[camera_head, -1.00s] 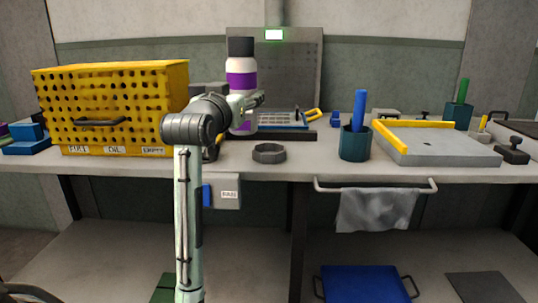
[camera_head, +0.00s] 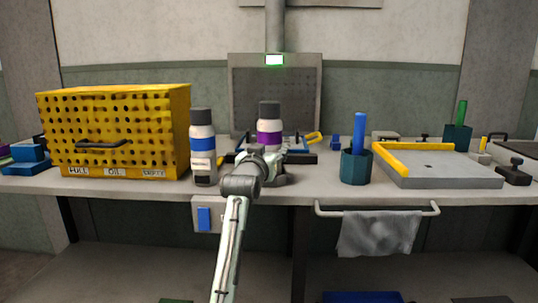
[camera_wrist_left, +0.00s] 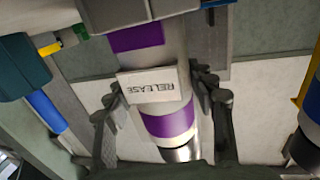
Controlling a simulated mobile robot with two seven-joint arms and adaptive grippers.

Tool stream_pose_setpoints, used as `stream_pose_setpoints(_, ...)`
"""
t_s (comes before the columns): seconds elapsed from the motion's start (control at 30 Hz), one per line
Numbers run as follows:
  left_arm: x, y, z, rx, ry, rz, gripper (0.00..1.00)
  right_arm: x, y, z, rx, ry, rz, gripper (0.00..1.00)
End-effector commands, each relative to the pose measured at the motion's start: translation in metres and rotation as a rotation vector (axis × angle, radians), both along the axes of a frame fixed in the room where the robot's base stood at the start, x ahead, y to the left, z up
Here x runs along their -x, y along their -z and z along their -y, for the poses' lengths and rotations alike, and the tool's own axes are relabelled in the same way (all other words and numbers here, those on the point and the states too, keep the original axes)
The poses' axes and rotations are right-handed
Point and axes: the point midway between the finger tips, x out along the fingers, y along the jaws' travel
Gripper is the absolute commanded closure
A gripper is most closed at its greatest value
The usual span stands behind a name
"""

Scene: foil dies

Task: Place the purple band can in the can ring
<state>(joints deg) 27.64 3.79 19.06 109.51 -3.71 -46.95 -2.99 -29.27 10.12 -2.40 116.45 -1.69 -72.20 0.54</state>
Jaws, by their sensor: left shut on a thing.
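The purple band can (camera_head: 270,126), white with a dark cap and purple bands, stands about upright in the head view. My left gripper (camera_head: 262,157) is shut around its lower part. In the left wrist view the fingers of my left gripper (camera_wrist_left: 158,98) lie on both sides of the can (camera_wrist_left: 168,122), which bears a RELEASE label. The can ring (camera_head: 279,180) is a low dark ring, mostly hidden behind my gripper. A dark edge, probably the ring (camera_wrist_left: 125,13), shows at the can's lower end in the wrist view; I cannot tell whether the can rests in it.
A blue band can (camera_head: 203,145) stands left of my gripper, close to the yellow perforated cabinet (camera_head: 115,130). A teal cup (camera_head: 356,167) with a blue stick stands to the right. A grey plate with yellow bars (camera_head: 440,168) lies farther right.

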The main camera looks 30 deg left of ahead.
Motion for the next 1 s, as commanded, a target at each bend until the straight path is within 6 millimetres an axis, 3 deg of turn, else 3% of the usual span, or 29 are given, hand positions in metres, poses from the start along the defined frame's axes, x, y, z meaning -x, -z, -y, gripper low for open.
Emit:
stream_pose_setpoints(0.43,0.0006,0.0113,-0.0001,-0.002,0.0,0.005,0.93,-0.0021,-0.0039,0.0011,0.003,0.002,0.007,0.2)
stream_pose_setpoints(0.47,0.0003,0.0129,-0.0001,0.0,0.0,0.001,0.41,-0.0022,-0.004,0.0011,0.003,0.002,0.008,0.2)
stream_pose_setpoints(0.5,0.0003,0.0128,-0.0001,0.0,0.0,0.0,0.36,-0.0022,-0.0039,0.0012,0.003,0.002,0.008,0.2)
stream_pose_setpoints(0.6,0.0003,0.0128,-0.0001,0.0,0.0,0.0,0.24,-0.0023,-0.0038,0.0014,0.003,0.002,0.008,0.2)
stream_pose_setpoints(1.0,0.0042,0.0101,0.0015,0.0,0.0,0.001,0.24,-0.0041,-0.0038,0.0018,0.003,0.002,0.011,0.2)
